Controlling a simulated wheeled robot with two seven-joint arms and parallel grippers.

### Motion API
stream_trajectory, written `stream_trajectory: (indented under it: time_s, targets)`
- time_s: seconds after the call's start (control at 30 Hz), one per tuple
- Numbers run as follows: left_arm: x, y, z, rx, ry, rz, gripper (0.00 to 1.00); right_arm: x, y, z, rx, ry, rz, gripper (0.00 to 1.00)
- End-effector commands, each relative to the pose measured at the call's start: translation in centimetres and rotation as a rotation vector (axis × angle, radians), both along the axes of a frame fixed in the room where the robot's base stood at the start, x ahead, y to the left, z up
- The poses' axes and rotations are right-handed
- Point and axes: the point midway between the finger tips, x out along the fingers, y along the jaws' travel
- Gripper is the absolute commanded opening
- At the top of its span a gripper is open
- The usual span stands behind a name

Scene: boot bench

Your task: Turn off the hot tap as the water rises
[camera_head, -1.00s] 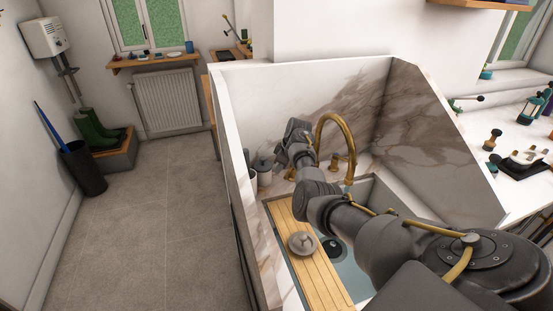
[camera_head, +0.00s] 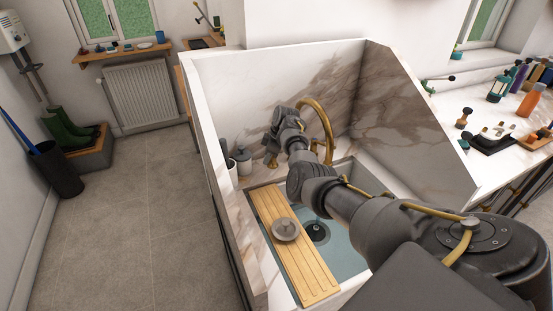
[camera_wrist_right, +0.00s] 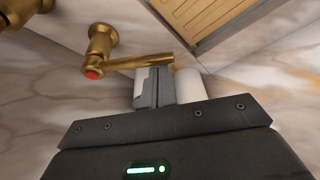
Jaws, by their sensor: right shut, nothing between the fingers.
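The brass hot tap (camera_wrist_right: 100,45), with a red dot on its hub and a lever reaching right, shows in the right wrist view. My right gripper (camera_wrist_right: 157,72) is shut and empty, its fingertips close under the lever's end; I cannot tell whether they touch it. In the head view my right arm reaches over the basin, with the gripper (camera_head: 271,148) left of the curved brass spout (camera_head: 329,125). Bluish water (camera_head: 345,262) shows in the basin around a dark drain (camera_head: 317,232). The arm hides part of the basin. My left gripper is out of view.
A slatted wooden board (camera_head: 300,268) lies across the basin's left side, with a round grey object (camera_head: 285,229) on it. Pots (camera_head: 243,160) stand at the basin's back left corner. Marble walls close in the back and right. Bottles (camera_head: 534,98) stand on the right counter.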

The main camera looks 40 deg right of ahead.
Motion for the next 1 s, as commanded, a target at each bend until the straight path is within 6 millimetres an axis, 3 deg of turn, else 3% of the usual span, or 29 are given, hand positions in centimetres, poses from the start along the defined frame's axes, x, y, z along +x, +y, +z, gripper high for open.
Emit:
stream_trajectory:
  time_s: [0.27,0.6,0.87,1.0]
  targets:
    - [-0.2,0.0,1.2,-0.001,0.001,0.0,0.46,-1.3,-1.2,0.4,0.001,0.001,0.182,0.0]
    - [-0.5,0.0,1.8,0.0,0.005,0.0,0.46,-1.8,-1.9,0.1,0.0,-0.001,0.185,0.0]
    - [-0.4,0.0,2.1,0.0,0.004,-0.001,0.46,-1.7,-1.5,0.3,0.001,0.0,0.184,0.0]
    - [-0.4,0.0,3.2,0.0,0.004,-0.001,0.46,-1.1,0.0,0.9,0.001,0.0,0.187,0.0]
